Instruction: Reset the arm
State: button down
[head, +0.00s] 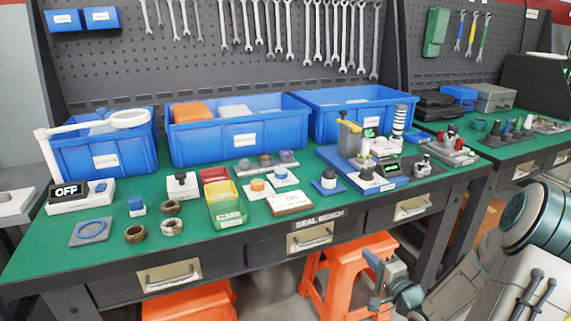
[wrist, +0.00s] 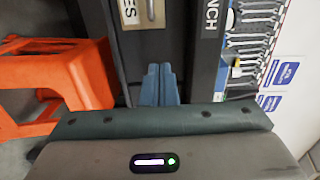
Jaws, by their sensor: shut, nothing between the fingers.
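My gripper (head: 375,268) is low in front of the bench, at the lower right of the head view, with my arm coming in from the right edge. It is below the green bench top and close to an orange stool. In the wrist view its two blue-grey fingers (wrist: 160,84) are together at the centre with nothing between them. The seal bench (head: 330,232) stands behind it, with its drawers and the sign on its front edge. Its front also shows sideways in the wrist view.
One orange stool (head: 345,262) stands beside the gripper, another (head: 190,302) further left. Blue bins (head: 240,142) line the bench back. Small parts, a green tray (head: 228,213) and a test fixture (head: 365,165) crowd the top. A lamp switch box (head: 80,194) reads OFF.

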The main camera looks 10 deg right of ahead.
jog(key=s+a+r+n+g+h+p, duration=0.2)
jog(key=r+n+g+h+p, duration=0.15)
jog(key=r+p, duration=0.35)
jog(key=s+a+r+n+g+h+p, duration=0.1)
jog(key=a+r+n+g+h+p, duration=0.15)
jog(key=r+n+g+p, duration=0.45)
jog(key=s+a+r+n+g+y+p, duration=0.1)
jog(key=s+a+r+p, duration=0.3)
jog(key=s+r, duration=0.5)
jog(key=s+a+r+n+g+p, duration=0.2)
jog(key=s+a+r+n+p, duration=0.1)
jog(key=s+a+r, duration=0.4)
notch_tip(320, 180, up, 2)
jog(key=s, duration=0.3)
jog(key=shift+a+g+y+p, duration=0.25)
jog(key=shift+g+y+p, duration=0.1)
jog(key=shift+y+p, duration=0.05)
jog(key=shift+w+r, duration=0.1)
